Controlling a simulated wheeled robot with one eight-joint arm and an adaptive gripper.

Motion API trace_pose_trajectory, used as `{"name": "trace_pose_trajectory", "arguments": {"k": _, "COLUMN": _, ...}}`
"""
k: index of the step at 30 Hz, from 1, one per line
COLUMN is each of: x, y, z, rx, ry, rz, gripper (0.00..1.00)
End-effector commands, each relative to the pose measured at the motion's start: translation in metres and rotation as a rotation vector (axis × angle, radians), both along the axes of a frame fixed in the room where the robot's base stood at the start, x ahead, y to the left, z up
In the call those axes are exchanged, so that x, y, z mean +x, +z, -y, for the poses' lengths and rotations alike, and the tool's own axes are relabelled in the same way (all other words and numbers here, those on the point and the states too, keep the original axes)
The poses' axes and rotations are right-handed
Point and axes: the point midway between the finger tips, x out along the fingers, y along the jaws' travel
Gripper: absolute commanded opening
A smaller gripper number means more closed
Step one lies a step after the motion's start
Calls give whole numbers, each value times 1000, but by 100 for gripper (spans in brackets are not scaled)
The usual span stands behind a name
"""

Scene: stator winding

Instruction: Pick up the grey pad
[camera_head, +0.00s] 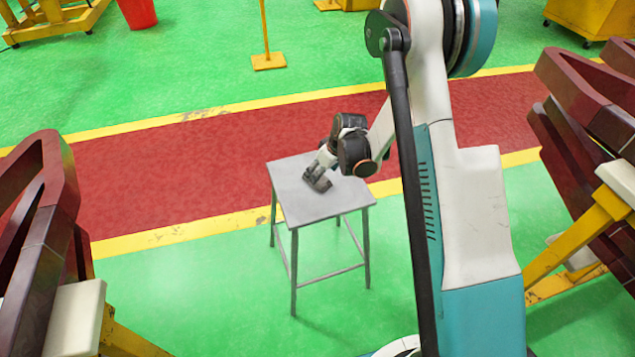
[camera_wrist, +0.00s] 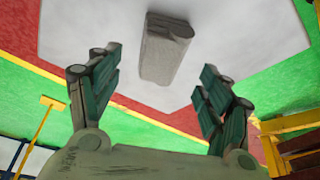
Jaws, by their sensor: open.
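The grey pad (camera_wrist: 165,50) is a long block with a rounded end, lying on the pale grey top of a small table (camera_wrist: 85,35). In the wrist view it shows between and beyond the two green-lined fingers of my gripper (camera_wrist: 160,75). The fingers are spread wide, with a gap on each side of the pad and nothing held. In the head view my gripper (camera_head: 318,179) is low over the table top (camera_head: 310,210), pointing down. I cannot make out the pad there; my gripper and wrist probably cover it.
Dark red frames on yellow stands rise at the left (camera_head: 40,220) and right (camera_head: 590,120). A yellow post (camera_head: 267,60) and a red bin (camera_head: 137,12) stand behind. The green and red floor around the table is clear.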

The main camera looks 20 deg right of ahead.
Motion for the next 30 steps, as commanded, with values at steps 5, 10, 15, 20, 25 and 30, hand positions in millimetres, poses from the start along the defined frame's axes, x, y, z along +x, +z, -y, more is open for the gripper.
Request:
{"name": "trace_pose_trajectory", "arguments": {"k": 5, "x": 6, "y": -30, "z": -4, "rx": 0, "ry": 1, "rz": 0, "gripper": 72}}
{"name": "trace_pose_trajectory", "arguments": {"k": 10, "x": 10, "y": -37, "z": -6, "rx": 0, "ry": 1, "rz": 0, "gripper": 72}}
{"name": "trace_pose_trajectory", "arguments": {"k": 15, "x": 10, "y": -36, "z": -6, "rx": 0, "ry": 1, "rz": 0, "gripper": 72}}
{"name": "trace_pose_trajectory", "arguments": {"k": 20, "x": 10, "y": -36, "z": -6, "rx": 0, "ry": 1, "rz": 0, "gripper": 72}}
{"name": "trace_pose_trajectory", "arguments": {"k": 25, "x": 10, "y": -38, "z": -6, "rx": 0, "ry": 0, "rz": 0, "gripper": 72}}
{"name": "trace_pose_trajectory", "arguments": {"k": 30, "x": 10, "y": -41, "z": -6, "rx": 0, "ry": 0, "rz": 0, "gripper": 72}}
